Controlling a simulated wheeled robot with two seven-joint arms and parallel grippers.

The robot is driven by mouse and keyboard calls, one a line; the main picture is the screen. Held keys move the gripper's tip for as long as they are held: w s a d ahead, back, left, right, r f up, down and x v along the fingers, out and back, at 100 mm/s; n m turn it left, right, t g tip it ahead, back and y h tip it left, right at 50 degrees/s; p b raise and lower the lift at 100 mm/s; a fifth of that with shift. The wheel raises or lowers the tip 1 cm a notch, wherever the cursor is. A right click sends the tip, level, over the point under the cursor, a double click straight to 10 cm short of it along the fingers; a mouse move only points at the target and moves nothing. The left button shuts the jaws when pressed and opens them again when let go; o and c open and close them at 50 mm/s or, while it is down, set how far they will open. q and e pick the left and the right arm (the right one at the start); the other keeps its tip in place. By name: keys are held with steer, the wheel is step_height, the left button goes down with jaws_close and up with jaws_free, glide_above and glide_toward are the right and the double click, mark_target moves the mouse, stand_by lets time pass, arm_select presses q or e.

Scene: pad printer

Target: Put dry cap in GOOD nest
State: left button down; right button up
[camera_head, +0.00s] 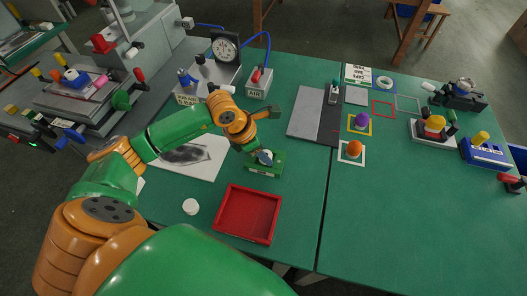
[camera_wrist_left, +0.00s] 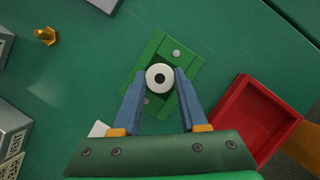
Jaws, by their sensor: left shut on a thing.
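My left gripper (camera_wrist_left: 160,82) is shut on a white round cap (camera_wrist_left: 159,77) with a black dot at its centre. The cap is between the blue fingertips, over the middle of a green block-shaped nest (camera_wrist_left: 184,83). Whether the cap touches the nest or is just above it, I cannot tell. In the head view the left gripper (camera_head: 265,157) points down over the green nest (camera_head: 264,174), which has a small pale label on its front. The fingers largely hide the cap there. My right gripper is not in view.
An empty red tray (camera_head: 219,225) lies just in front of the nest; it also shows in the wrist view (camera_wrist_left: 229,112). A white disc (camera_head: 190,206) lies left of the tray. A gauge stand (camera_head: 225,48) is behind. The green table (camera_head: 420,230) is clear at the front right.

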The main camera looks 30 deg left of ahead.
arm_select(q)
steer(key=shift+c, duration=2.2)
jaws_free()
steer(key=shift+r+p, duration=0.65)
steer(key=shift+p, duration=0.25)
steer(key=b+v, duration=0.1)
steer(key=v, duration=1.1)
steer(key=shift+f, duration=0.1)
